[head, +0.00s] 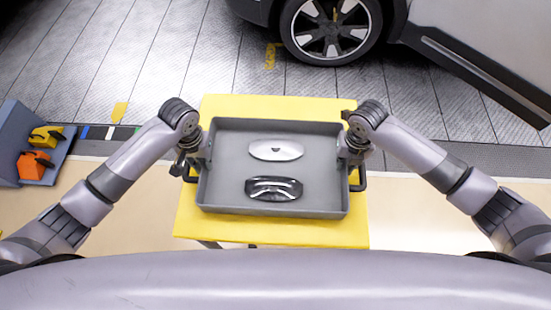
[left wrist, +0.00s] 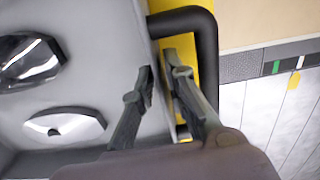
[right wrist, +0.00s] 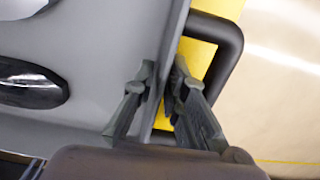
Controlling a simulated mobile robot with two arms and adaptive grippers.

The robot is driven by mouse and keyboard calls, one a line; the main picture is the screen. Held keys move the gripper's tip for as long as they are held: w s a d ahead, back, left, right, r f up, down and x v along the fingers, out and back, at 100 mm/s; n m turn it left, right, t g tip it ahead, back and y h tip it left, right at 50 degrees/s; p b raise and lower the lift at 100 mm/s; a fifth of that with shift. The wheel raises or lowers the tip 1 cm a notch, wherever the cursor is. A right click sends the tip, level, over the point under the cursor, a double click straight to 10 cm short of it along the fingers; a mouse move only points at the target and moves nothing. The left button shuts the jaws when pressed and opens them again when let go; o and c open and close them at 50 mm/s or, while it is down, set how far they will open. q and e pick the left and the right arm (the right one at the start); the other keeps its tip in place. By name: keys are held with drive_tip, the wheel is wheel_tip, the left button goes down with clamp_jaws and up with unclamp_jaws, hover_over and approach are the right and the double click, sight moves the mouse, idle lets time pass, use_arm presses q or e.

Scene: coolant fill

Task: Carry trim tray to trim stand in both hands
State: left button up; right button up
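The trim tray (head: 225,160) is a grey shallow tray with black side handles, seen over a yellow-topped table (head: 270,232). I cannot tell whether it rests on the top or hangs just above it. A silver trim piece (head: 276,149) and a black and silver one (head: 273,189) lie inside. My left gripper (left wrist: 158,72) is closed around the tray's left wall, one finger inside and one outside, beside the handle (left wrist: 207,50). My right gripper (right wrist: 162,75) pinches the right wall the same way, beside the other handle (right wrist: 233,50). I cannot tell whether the yellow table is the trim stand.
A car with a front wheel (head: 331,28) stands beyond the table. A blue bin (head: 40,172) with an orange item (head: 35,163) and a yellow item (head: 46,136) is at the far left. Floor to the left and right of the table looks clear.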

use_arm(q)
drive_tip(key=shift+o, duration=1)
use_arm(e)
drive_tip(key=shift+o, duration=1)
drive_tip(key=shift+r, duration=0.1)
use_arm(q)
wheel_tip(320, 180, up, 12)
use_arm(e)
wheel_tip(320, 180, up, 12)
